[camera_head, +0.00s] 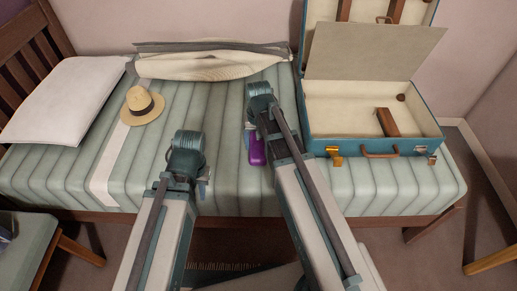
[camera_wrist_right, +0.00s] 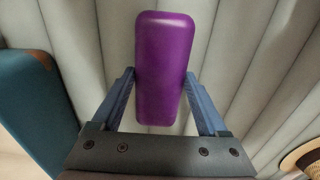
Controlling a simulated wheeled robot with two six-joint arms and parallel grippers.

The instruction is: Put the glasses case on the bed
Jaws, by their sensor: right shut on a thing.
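The glasses case is a purple rounded box (camera_head: 257,152), partly hidden behind my right arm in the head view. In the right wrist view the purple case (camera_wrist_right: 166,60) lies between the two blue fingers of my right gripper (camera_wrist_right: 163,80), which is shut on it. The right gripper also shows in the head view (camera_head: 250,135), over the middle of the bed (camera_head: 225,185). I cannot tell whether the case touches the cover. My left gripper (camera_head: 203,188) is near the bed's front edge, mostly hidden by its own arm; its opening cannot be seen.
An open teal suitcase (camera_head: 350,145) stands on the bed, right of the case. A straw hat (camera_head: 142,105) and a white pillow (camera_head: 65,98) lie to the left. The striped cover between hat and suitcase is mostly bare.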

